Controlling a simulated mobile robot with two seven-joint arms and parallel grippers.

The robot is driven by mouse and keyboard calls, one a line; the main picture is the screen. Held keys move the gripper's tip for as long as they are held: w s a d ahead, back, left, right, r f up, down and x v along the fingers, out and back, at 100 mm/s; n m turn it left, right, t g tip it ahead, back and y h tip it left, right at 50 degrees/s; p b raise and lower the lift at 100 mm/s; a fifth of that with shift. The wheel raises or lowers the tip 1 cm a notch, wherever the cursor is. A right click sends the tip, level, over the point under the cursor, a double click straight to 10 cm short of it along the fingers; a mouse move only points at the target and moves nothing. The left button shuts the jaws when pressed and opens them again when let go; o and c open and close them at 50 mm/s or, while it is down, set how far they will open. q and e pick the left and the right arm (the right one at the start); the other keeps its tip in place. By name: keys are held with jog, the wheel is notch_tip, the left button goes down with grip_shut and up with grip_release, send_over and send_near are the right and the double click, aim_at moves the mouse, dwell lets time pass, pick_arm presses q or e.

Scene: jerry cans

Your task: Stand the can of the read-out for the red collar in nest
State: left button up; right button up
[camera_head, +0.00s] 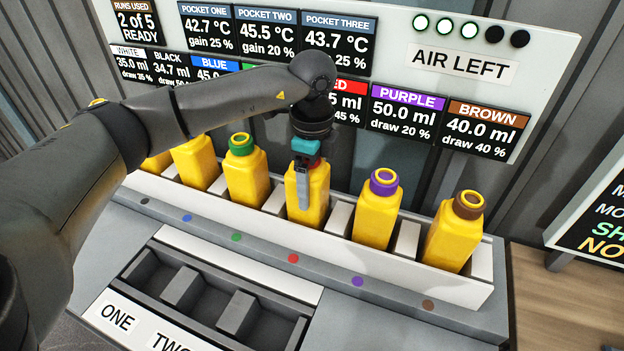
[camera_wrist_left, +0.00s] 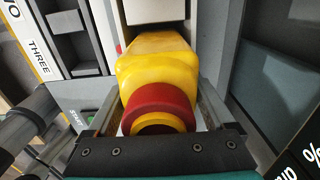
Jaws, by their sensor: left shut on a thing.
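The can with the red collar (camera_head: 318,200) is yellow and stands in the long white rack, in line with the red dot. My left gripper (camera_head: 304,185) points down over it, shut on its top. The left wrist view shows the red collar (camera_wrist_left: 160,100) between the two fingers (camera_wrist_left: 158,118), with the yellow body beyond. The red read-out (camera_head: 350,100) on the board is partly hidden by my arm; "5 ml" and "45 %" show. The dark nest tray (camera_head: 215,290) in front has empty pockets; labels ONE and part of TWO show, and THREE (camera_wrist_left: 40,60) shows in the wrist view.
Cans with green (camera_head: 246,175), purple (camera_head: 378,210) and brown (camera_head: 455,230) collars stand close by in the white rack (camera_head: 340,250), with more at the left. A board (camera_head: 555,90) rises behind. A green START button (camera_wrist_left: 88,117) is beside the tray.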

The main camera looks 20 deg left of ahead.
pick_arm(q)
jog(key=shift+f, duration=0.2)
jog(key=shift+f+b, duration=0.4)
jog(key=shift+b, duration=0.05)
jog(key=o, duration=1.1)
jog(key=shift+r, duration=0.15)
notch_tip(320, 180, up, 15)
jog(key=shift+p, duration=0.35)
